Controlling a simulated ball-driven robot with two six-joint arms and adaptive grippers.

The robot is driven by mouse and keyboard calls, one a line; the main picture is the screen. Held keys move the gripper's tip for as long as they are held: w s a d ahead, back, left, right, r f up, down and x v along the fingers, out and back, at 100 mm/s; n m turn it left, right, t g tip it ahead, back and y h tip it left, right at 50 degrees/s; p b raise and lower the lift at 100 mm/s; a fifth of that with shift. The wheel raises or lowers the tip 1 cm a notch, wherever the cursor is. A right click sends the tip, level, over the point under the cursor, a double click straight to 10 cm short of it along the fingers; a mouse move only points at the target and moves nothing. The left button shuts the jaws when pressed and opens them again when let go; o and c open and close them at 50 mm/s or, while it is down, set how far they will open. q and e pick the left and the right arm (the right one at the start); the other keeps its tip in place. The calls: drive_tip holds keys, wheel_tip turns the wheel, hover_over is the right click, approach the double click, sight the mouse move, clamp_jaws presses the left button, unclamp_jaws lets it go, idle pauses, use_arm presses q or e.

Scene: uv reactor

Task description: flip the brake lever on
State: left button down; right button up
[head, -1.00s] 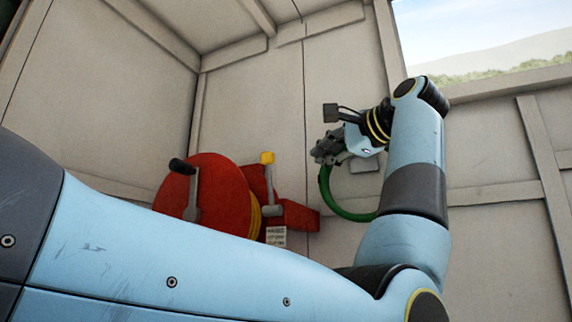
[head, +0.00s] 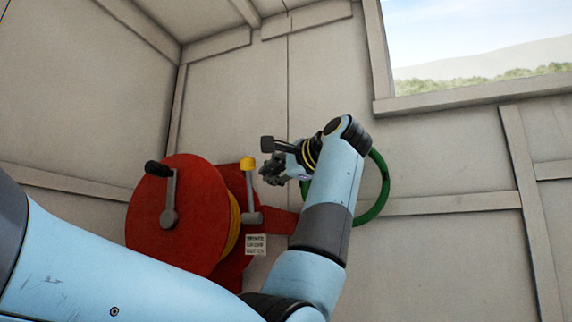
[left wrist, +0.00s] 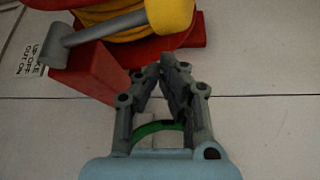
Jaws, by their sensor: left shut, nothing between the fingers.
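The brake lever (head: 249,192) is a grey bar with a yellow knob (head: 247,163) on top. It stands upright at the right side of the red winch (head: 180,215). In the left wrist view the lever (left wrist: 105,38) runs across the upper left, its yellow knob (left wrist: 172,14) near the top middle. My left gripper (head: 268,170) is just right of the knob in the head view, its fingers shut and empty. In the left wrist view its fingertips (left wrist: 168,62) show below the knob, apart from it. My right gripper is not in view.
A label (head: 256,244) below the lever carries small print; the left wrist view shows OFF and ON on it (left wrist: 32,58). A crank handle (head: 170,195) is on the winch's drum face. A green ring (head: 378,195) is behind my arm by the wall. A window is at upper right.

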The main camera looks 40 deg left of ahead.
use_arm(q)
drive_tip(key=shift+s+d+r+p, duration=0.1)
drive_tip(key=shift+s+d+p, duration=0.05)
drive_tip(key=shift+s, duration=0.45)
drive_tip(key=shift+s+d+r+p, duration=0.1)
drive_tip(key=shift+s+p, duration=0.05)
drive_tip(key=shift+s, duration=0.4)
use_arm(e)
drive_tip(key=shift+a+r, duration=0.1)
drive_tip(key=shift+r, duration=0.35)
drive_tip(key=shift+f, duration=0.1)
use_arm(q)
drive_tip(key=s+d+f+n+g+y+b, duration=0.1)
drive_tip(key=s+d+f+n+y+b, duration=0.2)
drive_tip(key=s+n+b, duration=0.7)
drive_tip(key=shift+f+n+g+y+b, duration=0.4)
drive_tip(key=shift+f+y+b, duration=1.3)
drive_tip(key=shift+b, duration=6.85)
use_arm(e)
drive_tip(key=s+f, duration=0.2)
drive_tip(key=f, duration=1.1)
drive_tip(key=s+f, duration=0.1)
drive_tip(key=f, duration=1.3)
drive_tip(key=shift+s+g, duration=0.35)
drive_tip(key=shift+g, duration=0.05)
use_arm(q)
drive_tip(key=shift+d+f+h, duration=0.1)
drive_tip(key=shift+f+h, duration=0.3)
